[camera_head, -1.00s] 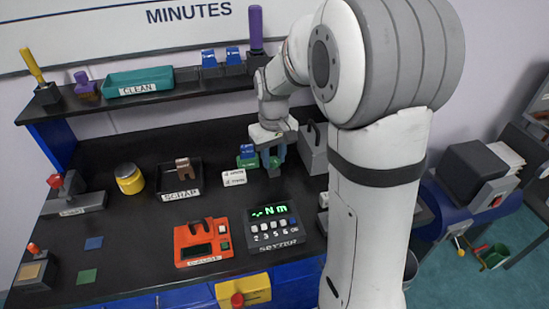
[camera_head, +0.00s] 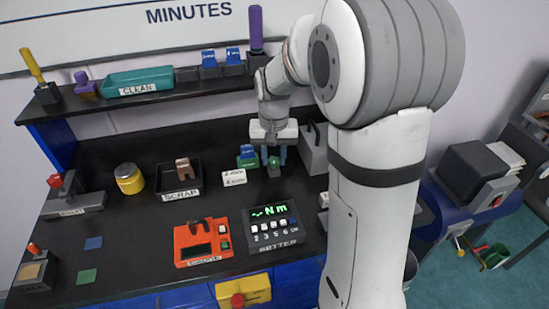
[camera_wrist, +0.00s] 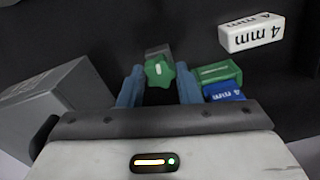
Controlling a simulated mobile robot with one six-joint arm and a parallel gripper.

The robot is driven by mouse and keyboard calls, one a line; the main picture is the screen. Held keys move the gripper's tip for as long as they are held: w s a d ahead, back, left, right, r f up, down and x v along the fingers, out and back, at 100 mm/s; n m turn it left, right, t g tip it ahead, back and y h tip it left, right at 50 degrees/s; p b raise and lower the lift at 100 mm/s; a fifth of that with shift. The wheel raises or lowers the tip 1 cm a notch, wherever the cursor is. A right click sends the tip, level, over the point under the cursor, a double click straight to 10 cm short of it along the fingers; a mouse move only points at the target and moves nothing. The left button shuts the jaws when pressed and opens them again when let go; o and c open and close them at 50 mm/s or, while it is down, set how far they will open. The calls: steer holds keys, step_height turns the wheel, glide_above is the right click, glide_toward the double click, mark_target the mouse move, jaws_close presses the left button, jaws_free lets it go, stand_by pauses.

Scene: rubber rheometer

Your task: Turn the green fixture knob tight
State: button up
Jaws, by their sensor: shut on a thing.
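The green fixture knob (camera_wrist: 159,71) has a lobed rim and a pale line on top. It sits on a small grey base in the wrist view, and shows in the head view (camera_head: 274,166). My gripper (camera_wrist: 159,76) has one blue-grey finger on each side of the knob and is shut on it. In the head view my gripper (camera_head: 274,156) points down over the bench with the knob between its fingers. The faces where fingers meet knob are hard to make out.
Close beside the knob are a green block (camera_wrist: 219,73) and a blue block (camera_wrist: 224,92). A white "4 mm" block (camera_wrist: 251,32) lies farther off. A grey box (camera_head: 314,152) stands close on the right. The setter panel (camera_head: 270,228) is in front.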

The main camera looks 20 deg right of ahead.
steer(key=m, duration=0.3)
steer(key=shift+m, duration=0.4)
steer(key=o, duration=0.8)
steer(key=shift+o, duration=0.2)
steer(key=n, duration=0.4)
steer(key=shift+n, duration=0.3)
steer(key=n, duration=0.4)
steer(key=shift+n, duration=0.3)
steer(key=n, duration=0.4)
steer(key=shift+n, duration=0.3)
steer(key=n, duration=0.4)
steer(key=shift+n, duration=0.3)
